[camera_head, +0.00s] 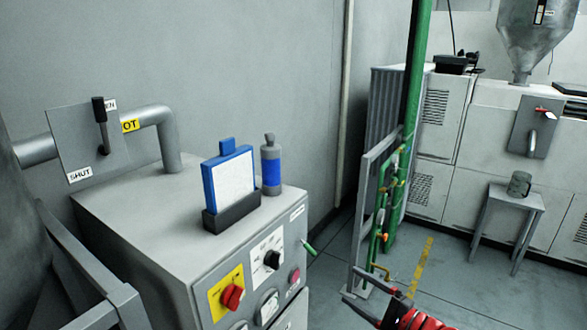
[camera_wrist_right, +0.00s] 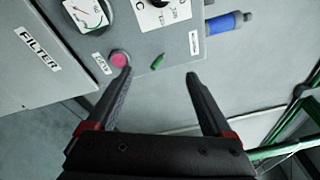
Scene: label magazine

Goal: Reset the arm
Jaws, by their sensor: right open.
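My right gripper (camera_head: 352,284) is at the bottom of the head view, right of the grey cabinet and above the floor. In the right wrist view its two black fingers (camera_wrist_right: 160,74) are spread apart with nothing between them. Beyond the fingertips, the cabinet front shows a pink button (camera_wrist_right: 120,59) and a small green handle (camera_wrist_right: 157,62). My left gripper is not in view.
The grey cabinet (camera_head: 140,220) carries a blue-framed label magazine (camera_head: 229,178) in a black holder and a blue-banded bottle (camera_head: 270,170). A red knob (camera_head: 232,297) is on its front. A green-piped rack (camera_head: 385,200) stands to the right. A stool (camera_head: 506,199) holds a jar (camera_head: 520,184).

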